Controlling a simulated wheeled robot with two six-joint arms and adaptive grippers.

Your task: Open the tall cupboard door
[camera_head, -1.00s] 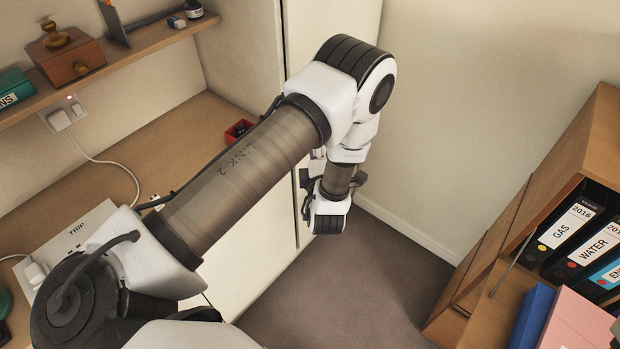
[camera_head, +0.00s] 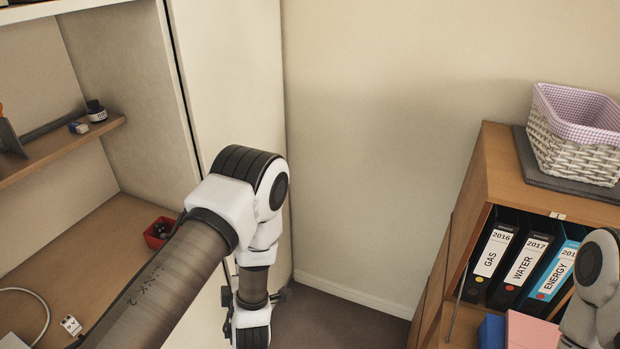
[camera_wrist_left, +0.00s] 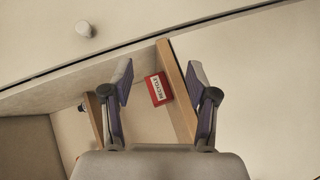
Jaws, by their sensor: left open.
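The tall cupboard (camera_head: 230,75) is a cream upright unit left of the wall corner in the head view. A dark vertical gap runs along its front, and its door looks shut. My left arm reaches in front of its lower part; the fingertips are hidden in the head view. In the left wrist view my left gripper (camera_wrist_left: 162,90) is open with nothing between its fingers. A round pale knob (camera_wrist_left: 84,29) shows on a cream panel at upper left there, beyond the dark gap and apart from the fingers. My right gripper is out of view.
A desk (camera_head: 105,235) with a red tray (camera_head: 157,233) and a shelf (camera_head: 60,150) lie left. A wooden bookcase (camera_head: 485,165) with binders and a wicker basket (camera_head: 575,150) stands right. Carpet is free between.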

